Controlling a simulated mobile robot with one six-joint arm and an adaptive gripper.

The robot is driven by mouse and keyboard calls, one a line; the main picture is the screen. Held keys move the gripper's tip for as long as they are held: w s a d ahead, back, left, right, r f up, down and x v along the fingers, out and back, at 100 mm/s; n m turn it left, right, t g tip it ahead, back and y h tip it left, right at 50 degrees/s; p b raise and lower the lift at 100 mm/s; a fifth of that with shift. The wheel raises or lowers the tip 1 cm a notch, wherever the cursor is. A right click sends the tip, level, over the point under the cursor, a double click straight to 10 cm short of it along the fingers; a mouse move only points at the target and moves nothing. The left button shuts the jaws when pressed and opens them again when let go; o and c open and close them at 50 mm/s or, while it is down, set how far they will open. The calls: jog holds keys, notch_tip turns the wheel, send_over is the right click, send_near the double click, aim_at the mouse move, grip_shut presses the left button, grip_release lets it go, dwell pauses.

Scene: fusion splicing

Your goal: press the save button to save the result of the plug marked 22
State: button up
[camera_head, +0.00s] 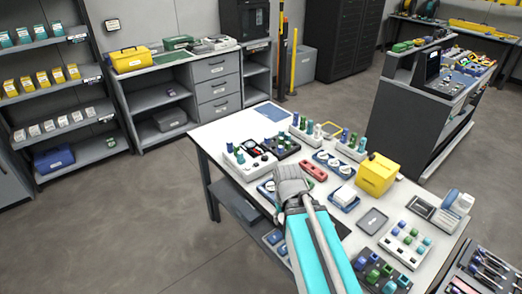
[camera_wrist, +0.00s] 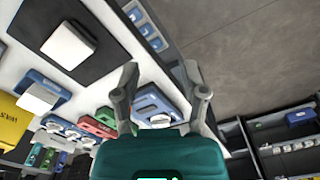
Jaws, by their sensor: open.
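My gripper (camera_head: 290,173) is over the front left part of the white work table (camera_head: 215,133), seen from behind in the head view. In the wrist view the two fingers of my gripper (camera_wrist: 162,82) stand apart with nothing between them. A blue tray (camera_wrist: 152,106) shows beyond and between the fingers. A white unit with dark and red details (camera_head: 247,160) sits left of my gripper. A red device (camera_head: 313,171) lies just beyond it. I cannot make out a save button or a plug marked 22; labels are too small to read.
A yellow box (camera_head: 377,174) stands right of my gripper. A white block in a blue tray (camera_head: 344,197), a grey tray (camera_head: 372,221) and racks of coloured plugs (camera_head: 405,240) crowd the table's right part. Shelves (camera_head: 60,88) and a drawer cabinet (camera_head: 217,88) stand behind; floor at left is clear.

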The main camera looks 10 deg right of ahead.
grip_shut()
jog(key=shift+d, duration=0.1)
dwell(1.1)
